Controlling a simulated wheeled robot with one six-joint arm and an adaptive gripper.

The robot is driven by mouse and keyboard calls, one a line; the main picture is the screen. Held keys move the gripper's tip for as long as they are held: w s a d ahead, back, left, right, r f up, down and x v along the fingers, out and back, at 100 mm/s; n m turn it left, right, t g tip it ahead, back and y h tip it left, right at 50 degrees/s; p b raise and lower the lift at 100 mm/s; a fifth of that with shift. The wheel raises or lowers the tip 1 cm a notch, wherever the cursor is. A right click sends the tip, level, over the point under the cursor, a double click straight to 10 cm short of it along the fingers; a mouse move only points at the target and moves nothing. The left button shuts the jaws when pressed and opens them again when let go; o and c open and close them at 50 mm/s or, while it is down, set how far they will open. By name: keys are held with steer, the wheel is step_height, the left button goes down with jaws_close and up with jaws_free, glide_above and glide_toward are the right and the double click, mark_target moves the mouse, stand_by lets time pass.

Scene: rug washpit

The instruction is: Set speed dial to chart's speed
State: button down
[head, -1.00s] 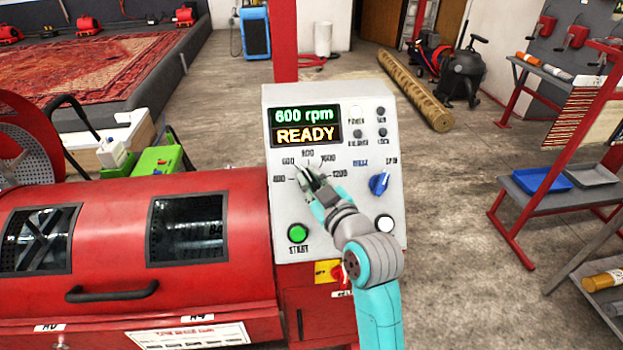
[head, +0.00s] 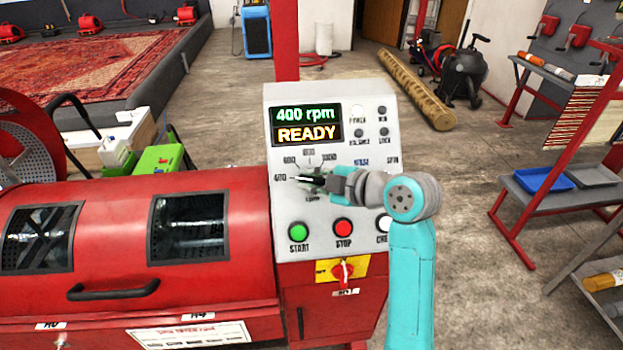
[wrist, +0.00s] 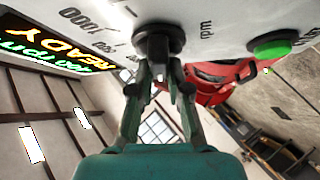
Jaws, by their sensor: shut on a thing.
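The speed dial is a black knob (wrist: 158,42) on the panel in the wrist view, with my gripper's (wrist: 158,85) fingers shut on it from both sides. In the head view my gripper (head: 318,182) covers most of the dial, and its pointer is hard to see. Scale marks from 400 up to 1000 show around it. The display (head: 306,125) reads 400 rpm and READY. A white placard (head: 190,334) with a red heading is on the machine's lower front; its text is too small to read.
The grey control panel (head: 385,140) also bears a green START button (head: 299,232), a red STOP button (head: 343,228) and a red switch on a yellow plate (head: 342,271). The red drum machine (head: 110,210) stands at left. Open floor (head: 450,200) lies to the right.

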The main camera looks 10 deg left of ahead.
steer(key=shift+n+g, duration=0.3)
steer(key=shift+n, duration=0.2)
steer(key=c, duration=1.1)
jaws_free()
steer(key=v, duration=1.2)
steer(key=shift+r, duration=0.1)
